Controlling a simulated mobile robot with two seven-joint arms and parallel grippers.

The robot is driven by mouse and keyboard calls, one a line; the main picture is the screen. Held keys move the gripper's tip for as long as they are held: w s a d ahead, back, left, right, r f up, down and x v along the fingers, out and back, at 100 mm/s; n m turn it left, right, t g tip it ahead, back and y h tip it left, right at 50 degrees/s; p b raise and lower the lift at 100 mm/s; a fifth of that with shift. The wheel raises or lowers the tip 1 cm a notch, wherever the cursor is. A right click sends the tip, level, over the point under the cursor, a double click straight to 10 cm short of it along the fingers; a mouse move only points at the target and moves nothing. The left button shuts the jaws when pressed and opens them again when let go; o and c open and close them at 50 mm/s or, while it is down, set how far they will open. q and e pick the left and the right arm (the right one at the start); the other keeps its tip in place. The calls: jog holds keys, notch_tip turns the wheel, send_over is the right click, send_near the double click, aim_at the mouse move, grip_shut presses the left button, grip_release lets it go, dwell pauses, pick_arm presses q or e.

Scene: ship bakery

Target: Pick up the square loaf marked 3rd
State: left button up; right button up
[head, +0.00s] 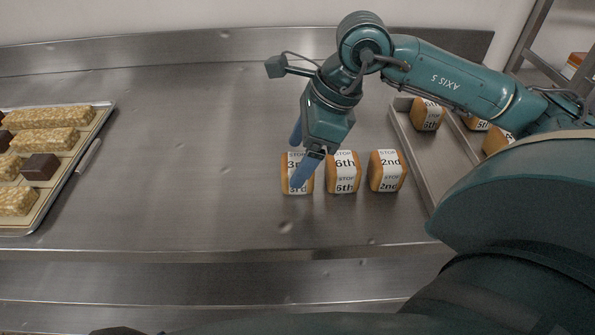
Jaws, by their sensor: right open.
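The square loaf marked 3rd (288,184) stands on the steel counter as the leftmost of three loaves in a short row. It has brown sides and a white wrapper with black print. My right gripper (296,162) is open, with its blue fingers pointing down at this loaf. One finger crosses in front of the loaf's label and the other shows behind its top edge. I cannot tell whether the fingers touch it. My left gripper does not show.
The loaf marked 6th (344,183) stands close to the right, then the loaf marked 2nd (387,183). A metal tray (420,160) at the right holds more loaves, partly behind my arm. A tray of bars (88,158) lies at the far left. The counter (190,170) between is clear.

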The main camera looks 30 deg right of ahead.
aim_at(298, 161)
jog(key=x, duration=0.4)
jog(key=shift+w+d+f, duration=0.1)
jog(key=shift+d+f, duration=0.2)
jog(key=shift+f, duration=0.1)
jog(key=c, duration=1.1)
